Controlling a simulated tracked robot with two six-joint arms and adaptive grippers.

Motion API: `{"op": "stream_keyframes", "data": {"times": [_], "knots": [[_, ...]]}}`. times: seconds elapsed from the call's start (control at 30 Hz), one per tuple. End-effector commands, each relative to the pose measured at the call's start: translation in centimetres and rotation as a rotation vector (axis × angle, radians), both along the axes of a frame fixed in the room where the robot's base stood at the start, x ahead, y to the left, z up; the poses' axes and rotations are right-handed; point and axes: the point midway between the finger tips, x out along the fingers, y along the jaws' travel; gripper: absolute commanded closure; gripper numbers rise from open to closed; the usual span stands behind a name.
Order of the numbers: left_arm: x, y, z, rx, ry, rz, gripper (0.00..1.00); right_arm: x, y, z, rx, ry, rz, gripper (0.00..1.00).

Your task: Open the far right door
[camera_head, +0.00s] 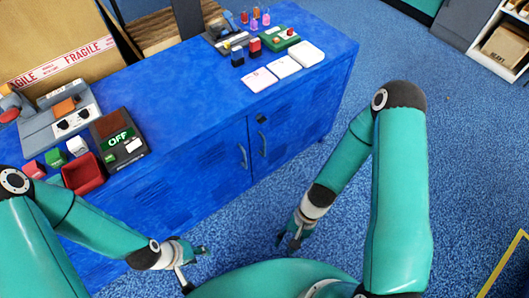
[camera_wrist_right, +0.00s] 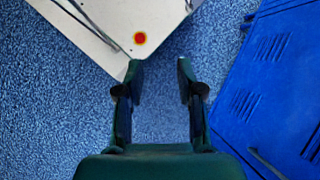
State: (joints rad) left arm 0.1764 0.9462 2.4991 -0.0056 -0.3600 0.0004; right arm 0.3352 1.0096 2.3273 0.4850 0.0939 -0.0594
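The blue cabinet (camera_head: 190,165) has doors with vent slots on its front. The far right door (camera_head: 298,112) is closed, and its grey bar handle (camera_head: 264,144) is upright near the door's left edge. Another handle (camera_head: 243,156) is on the neighbouring door just left of it. My right gripper (camera_head: 296,232) is low over the floor, in front of the cabinet and apart from the handles. In the right wrist view its fingers (camera_wrist_right: 160,78) are spread and empty. My left gripper (camera_head: 196,264) is open and empty, low before the cabinet's left part.
A carton with FRAGILE tape (camera_head: 62,62) stands behind. Blue carpet (camera_head: 460,150) is clear to the right. The wrist view shows the cabinet (camera_wrist_right: 275,90) at right.

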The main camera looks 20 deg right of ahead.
Motion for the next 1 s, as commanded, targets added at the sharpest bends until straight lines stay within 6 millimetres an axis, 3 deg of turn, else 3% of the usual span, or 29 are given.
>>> {"op": "stream_keyframes", "data": {"times": [0.03, 0.07, 0.17, 0.27, 0.4, 0.5, 0.6, 0.7, 0.83, 1.0], "knots": [[0.0, 0.0, -3.5, 0.0, 0.001, 0.0, 0.6, 0.3, 0.5, -3.5, 0.063, 0.103, -0.143, 0.63], [0.0, 0.0, -4.6, 0.0, 0.001, 0.0, 0.6, 0.7, 1.0, -4.3, 0.11, 0.162, -0.234, 0.63], [0.0, 0.0, -8.0, 0.0, 0.001, 0.0, 0.6, 4.4, 2.3, -6.2, 0.316, 0.309, -0.551, 0.63], [0.0, 0.0, -11.0, 0.0, 0.001, 0.0, 0.6, 10.6, 1.5, -7.5, 0.559, 0.358, -0.863, 0.63], [0.0, 0.0, -14.2, 0.0, 0.0, 0.0, 0.6, 19.0, -4.0, -8.5, 0.876, 0.283, -1.219, 0.63], [0.0, 0.0, -15.6, 0.0, 0.0, 0.0, 0.6, 22.6, -8.6, -8.7, 1.039, 0.186, -1.388, 0.63], [0.0, 0.0, -16.3, 0.0, 0.0, 0.0, 0.6, 24.5, -12.1, -8.6, 1.142, 0.103, -1.488, 0.63], [0.0, 0.0, -16.6, 0.0, 0.0, 0.0, 0.6, 25.4, -13.8, -8.4, 1.189, 0.058, -1.532, 0.63], [0.0, 0.0, -16.6, 0.0, 0.0, 0.0, 0.6, 26.4, -13.6, -8.1, 1.202, 0.047, -1.541, 0.63], [0.0, 0.0, -16.9, 0.0, 0.0, 0.0, 0.6, 28.6, -12.1, -8.2, 1.199, 0.05, -1.536, 0.63]]}}
